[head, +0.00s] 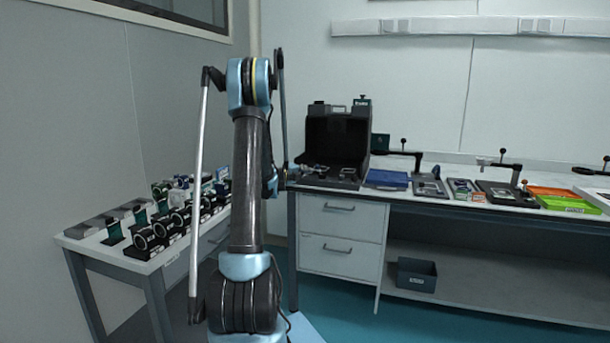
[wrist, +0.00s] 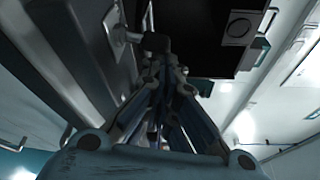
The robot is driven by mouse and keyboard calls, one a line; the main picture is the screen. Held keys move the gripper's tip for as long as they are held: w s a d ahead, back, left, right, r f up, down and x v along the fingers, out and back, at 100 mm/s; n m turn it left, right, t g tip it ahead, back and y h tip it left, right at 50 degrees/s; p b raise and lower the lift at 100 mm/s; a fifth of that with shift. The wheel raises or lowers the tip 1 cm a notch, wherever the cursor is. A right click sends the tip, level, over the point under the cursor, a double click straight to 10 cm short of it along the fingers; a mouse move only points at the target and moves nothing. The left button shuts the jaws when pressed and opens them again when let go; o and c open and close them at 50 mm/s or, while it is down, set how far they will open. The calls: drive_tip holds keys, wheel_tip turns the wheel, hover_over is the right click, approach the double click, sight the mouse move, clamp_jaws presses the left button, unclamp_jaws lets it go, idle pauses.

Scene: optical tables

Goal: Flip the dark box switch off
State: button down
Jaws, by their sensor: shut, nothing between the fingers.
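The dark box (head: 335,140) stands open-fronted on the far bench, left of its middle. Small metal fittings (head: 347,173) sit low at its front; I cannot tell the switch's position from the head view. In the wrist view, a light plate with a short dark lever (wrist: 155,42) shows just beyond my fingertips; whether they touch is unclear. My gripper (wrist: 173,76) is shut and empty. In the head view it is small and partly hidden by my arm, at the box's left front.
The far bench (head: 465,180) holds a blue case (head: 387,178), trays and orange and green boxes (head: 562,197) to the right. A side table (head: 150,262) at left is crowded with optics. A grey bin (head: 417,274) sits on the lower shelf.

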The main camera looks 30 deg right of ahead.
drive_tip(key=n, duration=0.1)
drive_tip(key=w+a+n+h, duration=0.1)
drive_tip(key=n, duration=0.1)
drive_tip(key=r+n, duration=0.1)
drive_tip(key=n, duration=0.1)
drive_tip(key=shift+w+a+r+t+h, duration=0.1)
drive_tip(key=shift+w+a+t+h, duration=0.1)
drive_tip(key=shift+w+t+h, duration=0.1)
drive_tip(key=shift+s, duration=0.1)
drive_tip(key=f+v, duration=0.1)
drive_tip(key=v, duration=0.9)
drive_tip(key=shift+s+d, duration=0.1)
drive_tip(key=shift+d, duration=0.05)
